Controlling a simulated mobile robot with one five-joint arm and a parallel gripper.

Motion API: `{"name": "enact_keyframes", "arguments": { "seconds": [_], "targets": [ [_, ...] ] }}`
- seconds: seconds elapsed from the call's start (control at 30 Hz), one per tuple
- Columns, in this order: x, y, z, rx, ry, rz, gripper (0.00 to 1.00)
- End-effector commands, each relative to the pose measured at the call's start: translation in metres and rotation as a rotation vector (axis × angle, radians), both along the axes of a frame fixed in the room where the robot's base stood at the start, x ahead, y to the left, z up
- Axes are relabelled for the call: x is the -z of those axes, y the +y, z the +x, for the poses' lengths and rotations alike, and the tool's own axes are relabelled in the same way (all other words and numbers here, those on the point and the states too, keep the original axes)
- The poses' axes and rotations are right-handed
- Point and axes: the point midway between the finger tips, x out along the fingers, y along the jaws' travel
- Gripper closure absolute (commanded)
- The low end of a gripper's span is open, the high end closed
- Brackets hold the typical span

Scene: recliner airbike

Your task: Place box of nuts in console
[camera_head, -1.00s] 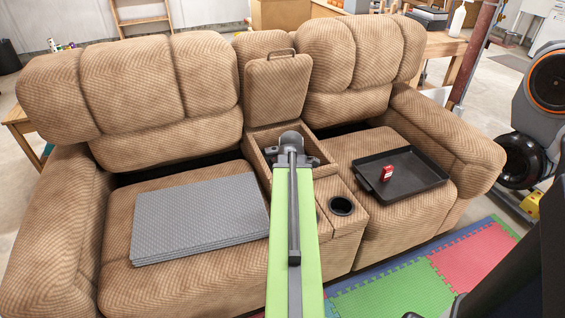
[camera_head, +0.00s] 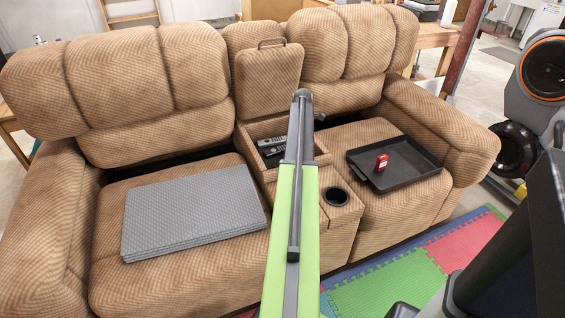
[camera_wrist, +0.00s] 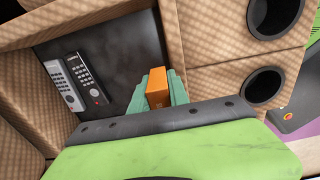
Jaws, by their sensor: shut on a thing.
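An orange box (camera_wrist: 157,88), which looks like the box of nuts, is between the teal fingers of my gripper (camera_wrist: 158,80) in the wrist view. My gripper is shut on it, above the right part of the open console (camera_head: 247,148). The console has a dark floor (camera_wrist: 115,62) in the wrist view, with two remotes (camera_wrist: 83,80) at its left. I cannot tell how high the box is above the floor. In the head view my arm hides the box and the fingers.
The console's padded lid (camera_head: 270,82) stands open. A cup holder (camera_head: 336,196) is in front of the compartment. A black tray (camera_head: 415,165) with a small red box (camera_head: 381,162) lies on the right seat. A stack of grey mats (camera_head: 195,210) lies on the left seat.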

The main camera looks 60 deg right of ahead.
Motion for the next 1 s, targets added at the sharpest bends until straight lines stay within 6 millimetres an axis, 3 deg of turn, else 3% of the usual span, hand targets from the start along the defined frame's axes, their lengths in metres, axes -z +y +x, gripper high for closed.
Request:
{"name": "enact_keyframes", "arguments": {
  "seconds": [0.03, 0.13, 0.23, 0.37, 0.57, 0.8, 1.0],
  "targets": [
    [0.005, -0.022, 0.005, 0.001, 0.000, 0.000, 1.00],
    [0.009, -0.047, 0.009, 0.002, 0.000, 0.000, 1.00],
    [0.012, -0.063, 0.010, 0.003, 0.000, 0.000, 1.00],
    [0.012, -0.067, 0.010, 0.003, 0.000, 0.000, 1.00],
    [0.033, -0.045, 0.026, 0.000, 0.000, 0.000, 1.00],
    [0.072, 0.001, 0.066, 0.001, 0.000, 0.000, 1.00],
    [0.083, 0.021, 0.085, 0.004, 0.000, 0.000, 1.00]
  ]
}}
